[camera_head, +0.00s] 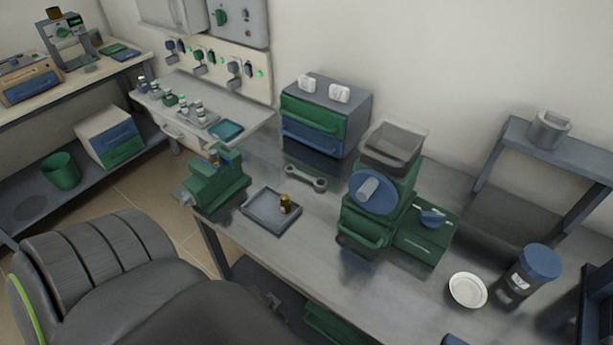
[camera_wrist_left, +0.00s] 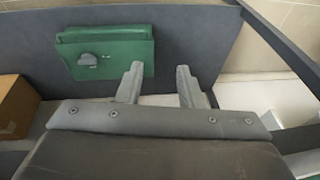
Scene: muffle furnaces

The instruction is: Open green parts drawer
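A grey drawer cabinet (camera_head: 330,95) stands at the back of the metal workbench against the wall. Its upper green drawer (camera_head: 310,114) and lower blue drawer (camera_head: 310,135) both look shut. A smaller white unit (camera_head: 98,124) on the lower shelf at the left has a blue drawer and a green drawer (camera_head: 123,151), which also look shut. My left gripper (camera_wrist_left: 160,68) is open and empty in the left wrist view, with a green box with a grey knob (camera_wrist_left: 105,53) beyond its fingers. Neither gripper shows in the head view.
A green machine with a grey hopper (camera_head: 395,146) stands right of the cabinet. A wrench (camera_head: 306,178), a grey tray (camera_head: 272,208) and a green vise-like device (camera_head: 218,182) lie in front. A white dish (camera_head: 467,290) and a blue-lidded jar (camera_head: 530,275) are at the right.

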